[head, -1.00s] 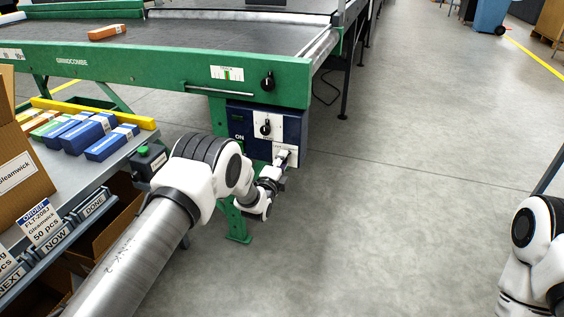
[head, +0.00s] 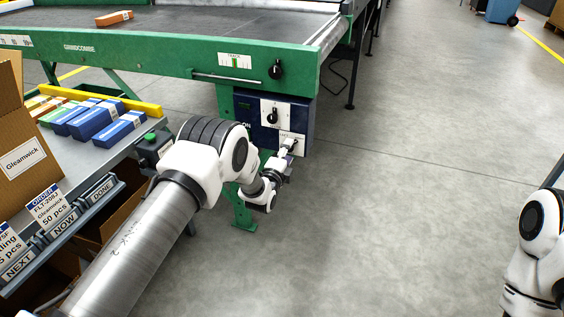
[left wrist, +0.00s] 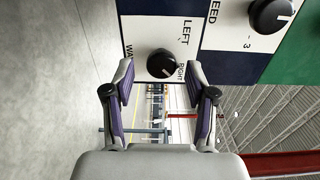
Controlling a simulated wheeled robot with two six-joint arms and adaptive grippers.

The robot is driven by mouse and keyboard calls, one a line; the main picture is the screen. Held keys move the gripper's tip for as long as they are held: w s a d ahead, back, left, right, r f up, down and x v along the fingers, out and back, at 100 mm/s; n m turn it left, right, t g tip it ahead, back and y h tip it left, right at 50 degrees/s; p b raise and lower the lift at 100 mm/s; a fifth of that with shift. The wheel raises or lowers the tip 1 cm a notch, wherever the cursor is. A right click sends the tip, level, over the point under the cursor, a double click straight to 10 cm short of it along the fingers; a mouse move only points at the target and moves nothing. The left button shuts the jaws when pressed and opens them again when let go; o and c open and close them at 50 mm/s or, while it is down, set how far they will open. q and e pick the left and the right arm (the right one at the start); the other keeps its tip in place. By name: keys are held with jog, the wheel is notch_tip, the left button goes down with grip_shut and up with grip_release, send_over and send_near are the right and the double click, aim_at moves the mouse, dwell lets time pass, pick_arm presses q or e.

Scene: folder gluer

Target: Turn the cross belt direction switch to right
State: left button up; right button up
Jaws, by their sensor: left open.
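The cross belt direction switch (left wrist: 161,64) is a black round knob on a white plate in the left wrist view, beside the words LEFT and RIGHT. A pale mark shows on its lower right side, towards RIGHT. My left gripper (left wrist: 160,70) is open, with one finger on each side of the knob in the picture; I cannot tell whether they touch it. In the head view my left gripper (head: 288,147) is at the lower part of the blue control panel (head: 304,117) and hides the switch. My right gripper is out of view.
Above the switch on the panel is another black knob (head: 272,116), the speed knob. A further knob (head: 276,69) sits on the green machine frame (head: 170,62). A bench with blue boxes (head: 119,131) is at the left. The floor to the right is clear.

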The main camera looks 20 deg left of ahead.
pick_arm(q)
jog(key=s, duration=1)
jog(key=shift+s+a, duration=0.2)
jog(key=shift+s, duration=0.2)
jog(key=s+a+f+n+g, duration=0.1)
jog(key=s+f+n+g, duration=0.5)
jog(key=s+f, duration=1.05)
jog(key=s+f+n+g, duration=0.2)
jog(key=s+n+g, duration=0.4)
jog(key=s, duration=0.8)
jog(key=s+f+n+g, duration=0.2)
jog(key=s+n+g, duration=0.45)
jog(key=s, duration=0.65)
notch_tip(320, 180, up, 29)
jog(key=p, duration=2.9)
jog(key=shift+y, duration=0.3)
jog(key=shift+a+r+n+t, duration=0.1)
jog(key=shift+n+t, duration=0.15)
